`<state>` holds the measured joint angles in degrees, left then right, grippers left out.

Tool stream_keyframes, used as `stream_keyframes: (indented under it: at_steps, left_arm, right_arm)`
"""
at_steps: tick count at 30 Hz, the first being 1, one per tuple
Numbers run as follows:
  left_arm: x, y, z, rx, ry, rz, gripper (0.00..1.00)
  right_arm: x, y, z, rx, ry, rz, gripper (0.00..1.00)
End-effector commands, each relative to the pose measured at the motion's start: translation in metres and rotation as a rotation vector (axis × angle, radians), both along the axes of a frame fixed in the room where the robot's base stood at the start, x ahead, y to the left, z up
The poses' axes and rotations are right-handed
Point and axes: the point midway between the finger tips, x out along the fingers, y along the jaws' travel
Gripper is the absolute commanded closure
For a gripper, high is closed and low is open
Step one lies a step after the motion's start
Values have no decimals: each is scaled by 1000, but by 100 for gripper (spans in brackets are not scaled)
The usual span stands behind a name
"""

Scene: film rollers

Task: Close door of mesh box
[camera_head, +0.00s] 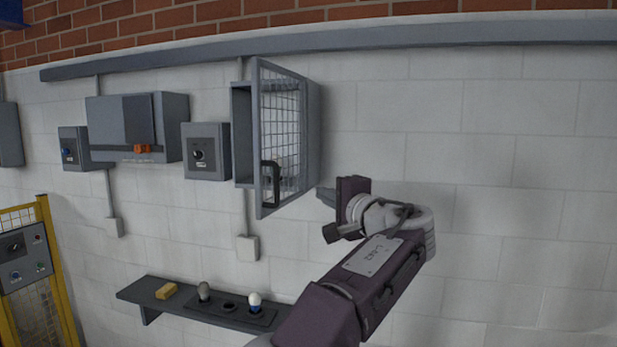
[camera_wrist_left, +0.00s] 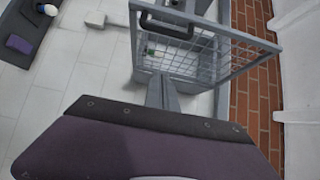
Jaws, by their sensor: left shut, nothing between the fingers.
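The grey mesh box (camera_head: 242,135) is on the white block wall, near the middle of the head view. Its mesh door (camera_head: 283,115) stands open, swung out from the box's right side, with a black handle (camera_head: 272,185) low on its free edge. The door (camera_wrist_left: 215,45) also shows in the left wrist view, with the handle (camera_wrist_left: 166,28) at the top. My left gripper (camera_head: 322,196) is just right of the door's lower part in the head view. Its fingers (camera_wrist_left: 162,92) are together and empty. Contact with the door cannot be told. My right gripper is not in view.
Grey control boxes (camera_head: 206,152) are on the wall left of the mesh box. A shelf (camera_head: 135,292) below holds a yellow block (camera_head: 166,291) and bulbs (camera_head: 254,302). A yellow-framed panel (camera_head: 47,225) stands at far left. The wall at right is bare.

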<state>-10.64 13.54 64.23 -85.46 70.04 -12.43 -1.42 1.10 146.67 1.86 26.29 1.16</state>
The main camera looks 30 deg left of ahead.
Motion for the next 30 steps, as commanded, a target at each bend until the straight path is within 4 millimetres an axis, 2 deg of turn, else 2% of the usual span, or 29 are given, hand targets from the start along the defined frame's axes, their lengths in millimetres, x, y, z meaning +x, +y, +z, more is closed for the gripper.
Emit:
stream_keyframes:
  at_steps: [5,17,22,30]
  left_arm:
    - [8,15,1,0,4,4,100]
    - [52,88,4,-1,6,3,100]
    - [32,106,0,0,1,1,100]
    - [24,114,-3,-1,2,-2,100]
  right_arm:
    - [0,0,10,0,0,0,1]
    - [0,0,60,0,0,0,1]
    - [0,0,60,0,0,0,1]
    - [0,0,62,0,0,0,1]
